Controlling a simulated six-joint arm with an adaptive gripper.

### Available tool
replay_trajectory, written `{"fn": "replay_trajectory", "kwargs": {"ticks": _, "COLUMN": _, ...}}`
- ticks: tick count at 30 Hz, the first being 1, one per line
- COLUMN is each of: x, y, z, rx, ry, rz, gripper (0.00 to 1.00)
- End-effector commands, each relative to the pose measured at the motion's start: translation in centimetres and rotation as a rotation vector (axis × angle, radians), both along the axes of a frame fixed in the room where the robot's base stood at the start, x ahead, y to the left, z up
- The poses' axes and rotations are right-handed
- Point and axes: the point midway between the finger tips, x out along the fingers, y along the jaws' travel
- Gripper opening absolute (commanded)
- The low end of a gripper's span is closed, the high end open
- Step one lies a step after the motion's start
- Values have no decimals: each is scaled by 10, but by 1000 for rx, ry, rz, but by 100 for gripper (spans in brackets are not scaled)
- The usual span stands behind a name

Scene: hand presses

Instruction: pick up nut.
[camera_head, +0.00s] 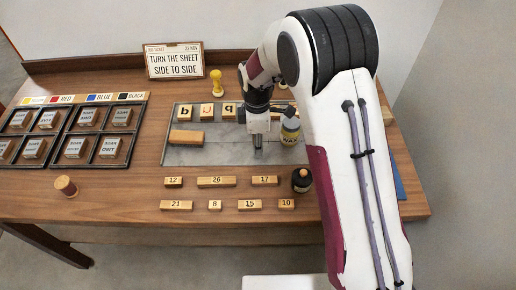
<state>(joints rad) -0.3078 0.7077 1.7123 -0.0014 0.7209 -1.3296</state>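Several wooden stamps with white labels, such as the one at the lower right of the rack (109,148), sit in dark compartments at the left. The label print is too small to read with certainty, so I cannot tell which stamp, if any, is the nut. My gripper (258,150) points down over the grey plate (220,156) at the table's middle. It is right of a wooden block (187,137) and left of a wax jar (290,131). I cannot see whether its fingers are apart, or whether anything is between them.
Letter blocks (207,111) reading "b u q" stand along the plate's back edge. Numbered wooden bars (216,182) lie in front. A dark bottle (301,181) stands right, a wooden cylinder (66,186) front left, a yellow-handled stamp (217,83) and a sign (174,61) behind. My arm hides the right side.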

Motion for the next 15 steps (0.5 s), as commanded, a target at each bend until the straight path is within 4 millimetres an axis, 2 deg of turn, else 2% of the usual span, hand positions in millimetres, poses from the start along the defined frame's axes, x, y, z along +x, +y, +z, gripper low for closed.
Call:
{"fn": "replay_trajectory", "kwargs": {"ticks": 1, "x": 0, "y": 0, "z": 0, "rx": 0, "ry": 0, "rz": 0, "gripper": 7}}
{"fn": "replay_trajectory", "kwargs": {"ticks": 2, "x": 0, "y": 0, "z": 0, "rx": 0, "ry": 0, "rz": 0, "gripper": 0}}
{"fn": "replay_trajectory", "kwargs": {"ticks": 15, "x": 0, "y": 0, "z": 3, "rx": 0, "ry": -1, "rz": 0, "gripper": 0}}
